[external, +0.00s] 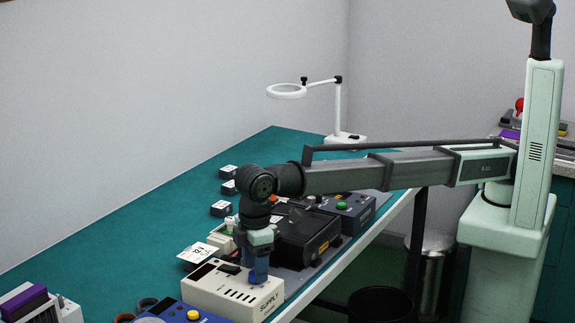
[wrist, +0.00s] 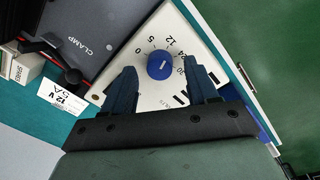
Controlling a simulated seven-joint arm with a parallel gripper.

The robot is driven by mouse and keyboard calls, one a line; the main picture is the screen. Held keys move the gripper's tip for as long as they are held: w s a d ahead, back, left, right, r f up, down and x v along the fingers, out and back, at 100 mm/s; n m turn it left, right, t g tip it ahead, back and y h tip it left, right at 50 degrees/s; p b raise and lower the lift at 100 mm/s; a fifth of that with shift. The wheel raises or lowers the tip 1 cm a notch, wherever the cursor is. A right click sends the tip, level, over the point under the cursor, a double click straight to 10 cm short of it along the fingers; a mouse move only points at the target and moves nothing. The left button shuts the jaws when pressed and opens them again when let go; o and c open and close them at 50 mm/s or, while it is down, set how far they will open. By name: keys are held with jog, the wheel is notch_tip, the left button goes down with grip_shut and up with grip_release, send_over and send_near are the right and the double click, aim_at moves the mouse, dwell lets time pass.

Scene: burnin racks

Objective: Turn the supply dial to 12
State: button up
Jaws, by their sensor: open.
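The supply unit (external: 228,292) is a cream box marked SUPPLY at the near edge of the bench; its cream panel (wrist: 199,38) fills the middle of the wrist view. On it is a round blue dial (wrist: 161,65), ringed by printed numbers including 0, 5, 12 and 24. A small pale mark shows on the dial, but I cannot tell which number it points to. My gripper (wrist: 158,66) is open, with one dark blue finger on each side of the dial. I cannot tell whether they touch it. In the external view my gripper (external: 258,271) points down over the box and hides the dial.
A dark clamp unit (wrist: 91,32) adjoins the supply unit. A white card (wrist: 62,97) reading 12 V 5A lies beside it. A blue box with a yellow button (external: 193,315) stands nearer the camera.

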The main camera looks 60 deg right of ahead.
notch_tip(320, 180, up, 13)
jog(key=shift+s+a+f, duration=0.15)
jog(key=shift+s+f, duration=0.05)
jog(key=shift+s, duration=0.05)
jog(key=shift+s, duration=0.1)
dwell(0.6)
